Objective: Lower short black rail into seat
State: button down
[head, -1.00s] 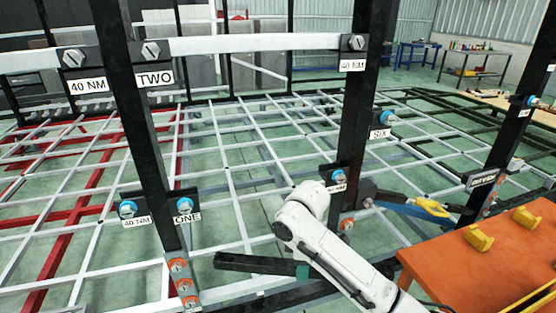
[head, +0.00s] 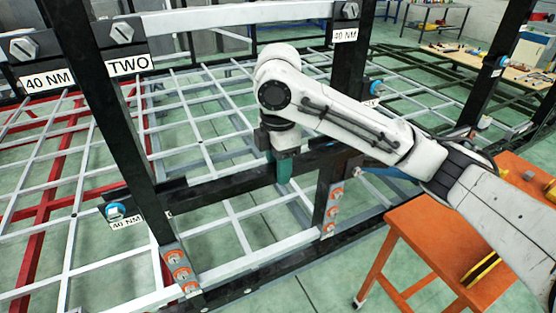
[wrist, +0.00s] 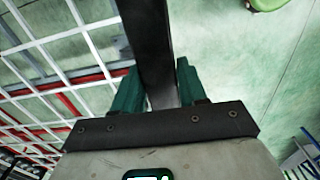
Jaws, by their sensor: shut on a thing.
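The short black rail (head: 225,187) runs level, left to right, between the left black post (head: 112,125) and the right black post (head: 325,185). My gripper (head: 284,172) points down from above, its teal fingers shut around the rail's middle portion. In the wrist view the rail (wrist: 148,35) passes between the two teal fingers of my gripper (wrist: 158,88). The rail's left end overlaps a dark bracket on the left post, and its right end overlaps the right post's bracket. I cannot tell whether either end touches its seat.
A lower black beam (head: 265,268) runs below, with orange-washered bolts at the post feet. A blue bolt (head: 115,211) sticks out left of the left post. An orange table (head: 440,235) stands at right under my arm. White and red frame bars lie behind.

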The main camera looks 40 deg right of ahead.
jog(key=shift+a+r, duration=0.1)
jog(key=shift+r, duration=0.15)
jog(key=shift+p, duration=0.45)
jog(key=w+d+f+b, duration=0.1)
jog(key=w+d, duration=0.3)
jog(key=w, duration=0.9)
notch_tip(320, 180, down, 7)
jog(key=b, duration=0.1)
jog(key=shift+w, duration=0.25)
dwell(0.3)
jog(key=shift+f+b, duration=0.25)
jog(key=shift+b, duration=0.05)
dwell(0.6)
jog(key=c, duration=0.6)
grip_release()
jog(key=shift+o, duration=0.4)
jog(key=shift+a+f, duration=0.1)
